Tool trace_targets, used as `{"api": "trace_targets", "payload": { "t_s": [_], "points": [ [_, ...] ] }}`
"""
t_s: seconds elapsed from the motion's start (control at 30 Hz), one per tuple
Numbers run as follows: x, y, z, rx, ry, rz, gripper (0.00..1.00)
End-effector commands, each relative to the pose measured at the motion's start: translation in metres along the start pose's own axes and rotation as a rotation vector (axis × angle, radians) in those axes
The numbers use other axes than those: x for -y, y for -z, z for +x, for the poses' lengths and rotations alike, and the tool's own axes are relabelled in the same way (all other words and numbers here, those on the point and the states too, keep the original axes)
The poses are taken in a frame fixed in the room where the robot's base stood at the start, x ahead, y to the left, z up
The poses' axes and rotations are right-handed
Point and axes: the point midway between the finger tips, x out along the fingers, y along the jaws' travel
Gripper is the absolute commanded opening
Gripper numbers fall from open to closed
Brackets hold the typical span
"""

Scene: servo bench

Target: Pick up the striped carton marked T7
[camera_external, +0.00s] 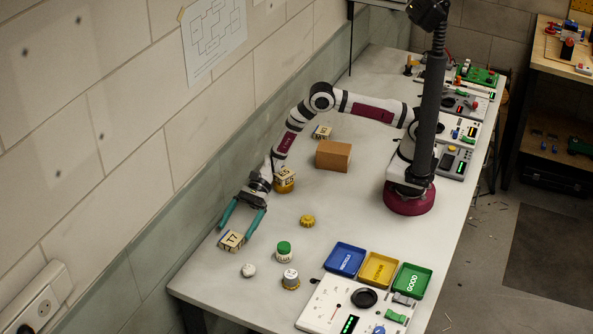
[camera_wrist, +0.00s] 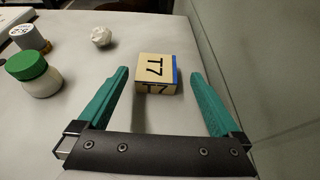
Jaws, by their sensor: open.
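The carton marked T7 (camera_external: 231,241) lies on the bench near its front left edge by the wall. It is a small tan box with dark lettering, and in the wrist view the T7 carton (camera_wrist: 156,72) shows a blue stripe on its right side. My gripper (camera_external: 241,224) is open with teal fingers. In the wrist view my gripper (camera_wrist: 160,76) has one finger on each side of the carton. Whether the fingers are at the carton's height is hard to tell.
A green-lidded jar (camera_external: 284,251), a white crumpled ball (camera_external: 248,270) and a grey-topped container (camera_external: 290,279) stand right of the carton. Blue, yellow and green trays (camera_external: 412,280) stand at the right.

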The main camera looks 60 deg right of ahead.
Motion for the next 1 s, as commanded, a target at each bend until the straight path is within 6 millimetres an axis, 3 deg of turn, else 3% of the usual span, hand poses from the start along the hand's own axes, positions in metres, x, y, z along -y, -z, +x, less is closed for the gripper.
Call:
{"api": "trace_targets", "payload": {
  "t_s": [0.2, 0.47, 0.9, 0.97, 1.0],
  "points": [
    [-0.005, 0.000, 0.041, 0.000, -0.002, -0.001, 1.00],
    [-0.004, 0.000, 0.047, 0.000, 0.000, 0.001, 1.00],
    [-0.004, 0.000, 0.046, 0.000, 0.000, 0.000, 0.23],
    [-0.004, 0.000, 0.046, 0.000, 0.000, 0.000, 0.13],
    [-0.004, 0.000, 0.046, 0.000, 0.000, 0.000, 0.13]
  ]
}}
